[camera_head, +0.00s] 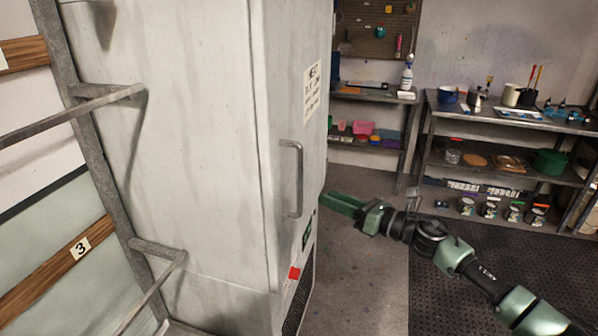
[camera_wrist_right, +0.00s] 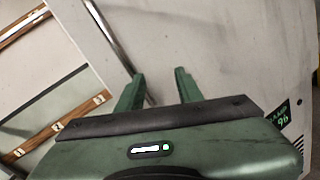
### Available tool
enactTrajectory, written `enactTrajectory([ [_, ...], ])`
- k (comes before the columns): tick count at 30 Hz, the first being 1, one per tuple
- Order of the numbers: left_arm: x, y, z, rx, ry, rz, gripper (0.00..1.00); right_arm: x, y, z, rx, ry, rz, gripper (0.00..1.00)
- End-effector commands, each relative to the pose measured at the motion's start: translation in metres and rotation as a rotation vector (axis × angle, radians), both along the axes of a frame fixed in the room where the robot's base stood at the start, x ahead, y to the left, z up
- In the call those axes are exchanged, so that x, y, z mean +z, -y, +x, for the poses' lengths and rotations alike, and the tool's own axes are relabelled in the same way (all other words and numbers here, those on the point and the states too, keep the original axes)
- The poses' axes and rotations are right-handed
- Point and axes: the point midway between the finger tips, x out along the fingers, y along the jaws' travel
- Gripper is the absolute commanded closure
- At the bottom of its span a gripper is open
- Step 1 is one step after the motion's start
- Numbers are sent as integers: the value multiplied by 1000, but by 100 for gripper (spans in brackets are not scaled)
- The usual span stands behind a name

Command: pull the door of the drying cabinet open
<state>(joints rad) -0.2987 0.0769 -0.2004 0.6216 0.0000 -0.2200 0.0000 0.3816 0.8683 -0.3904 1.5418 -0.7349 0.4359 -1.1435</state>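The drying cabinet (camera_head: 195,150) is a tall pale grey box at the left of the head view. Its door (camera_head: 275,130) looks shut and carries a grey vertical bar handle (camera_head: 299,180). My right gripper (camera_head: 324,201) is just right of the handle, its fingers pointing towards the door and apart from the handle in the picture. In the right wrist view the gripper (camera_wrist_right: 158,80) has its two green fingers spread, with nothing held between them. A slanting metal bar shows by the left finger; I cannot tell if it is the handle. My left gripper is out of view.
A metal rack (camera_head: 85,150) stands at left. A shelf bench (camera_head: 510,115) with pots stands at the back right. Grey floor is clear before the door.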

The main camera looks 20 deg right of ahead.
Motion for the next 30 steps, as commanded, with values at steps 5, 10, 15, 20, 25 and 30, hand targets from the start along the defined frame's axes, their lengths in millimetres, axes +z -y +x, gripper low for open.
enactTrajectory([
  [5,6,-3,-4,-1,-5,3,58,55,-22,-17,110,188,-234,64],
  [10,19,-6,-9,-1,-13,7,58,61,-38,-5,121,207,-256,64],
  [15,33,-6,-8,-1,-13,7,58,62,-58,15,120,206,-252,64],
  [20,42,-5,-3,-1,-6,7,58,60,-72,30,118,205,-253,64],
  [25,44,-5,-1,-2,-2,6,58,57,-78,36,118,204,-254,64],
  [30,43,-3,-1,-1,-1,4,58,56,-78,36,118,203,-254,64],
])
